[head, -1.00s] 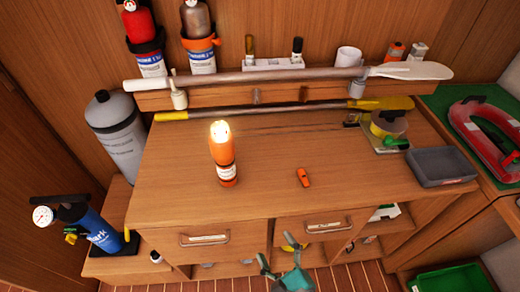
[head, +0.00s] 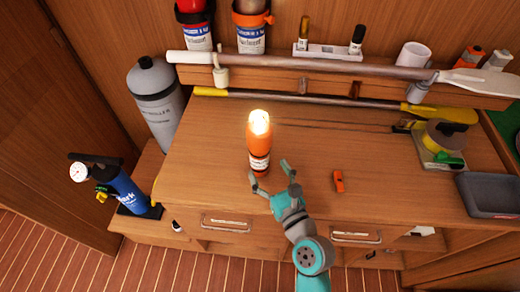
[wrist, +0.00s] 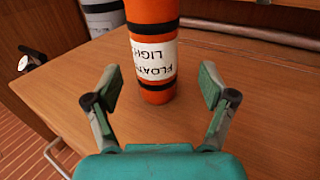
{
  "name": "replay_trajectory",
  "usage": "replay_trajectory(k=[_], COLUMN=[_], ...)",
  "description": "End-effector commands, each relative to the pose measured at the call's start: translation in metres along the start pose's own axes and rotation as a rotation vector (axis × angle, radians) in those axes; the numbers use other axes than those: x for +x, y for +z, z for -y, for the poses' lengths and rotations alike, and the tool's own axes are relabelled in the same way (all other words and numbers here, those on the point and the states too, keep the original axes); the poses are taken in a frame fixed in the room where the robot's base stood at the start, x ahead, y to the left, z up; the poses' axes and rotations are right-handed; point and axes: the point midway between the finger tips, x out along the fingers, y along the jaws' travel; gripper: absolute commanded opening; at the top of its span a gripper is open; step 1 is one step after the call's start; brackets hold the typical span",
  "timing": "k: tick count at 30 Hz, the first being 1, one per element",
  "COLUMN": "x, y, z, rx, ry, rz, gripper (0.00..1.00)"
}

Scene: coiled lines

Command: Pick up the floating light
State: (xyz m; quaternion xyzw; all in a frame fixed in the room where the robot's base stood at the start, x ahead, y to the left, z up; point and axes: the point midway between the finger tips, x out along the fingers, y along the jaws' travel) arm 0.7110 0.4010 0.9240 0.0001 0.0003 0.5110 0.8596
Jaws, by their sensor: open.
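The floating light (head: 259,143) is an orange cylinder with dark bands, a white label and a glowing top. It stands upright on the wooden counter (head: 210,150). In the wrist view the floating light (wrist: 153,40) is just ahead of the fingertips, roughly centred between them, with its label lettering upside down and its top out of the picture. My gripper (head: 272,177) is open and empty at the near side of the light, low over the counter. In the wrist view the two fingers of my gripper (wrist: 160,88) are spread wide; I cannot tell whether they touch the light.
A small orange whistle-like item (head: 338,181) lies right of my gripper. A paddle (head: 330,102) with yellow ends lies behind the light. A grey tray (head: 492,194) and a stand with a yellow roll (head: 441,140) are at right. The counter left of the light is clear.

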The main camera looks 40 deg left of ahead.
Motion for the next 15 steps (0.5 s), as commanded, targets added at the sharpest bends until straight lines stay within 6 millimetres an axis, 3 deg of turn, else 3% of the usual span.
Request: replay_trajectory(k=[9,15], x=[0.04,0.05], y=[-0.002,-0.002], z=[-0.005,-0.005], rx=[-0.002,-0.001], ry=[0.001,0.0], rz=[0.001,0.001], gripper=[0.83,0.83])
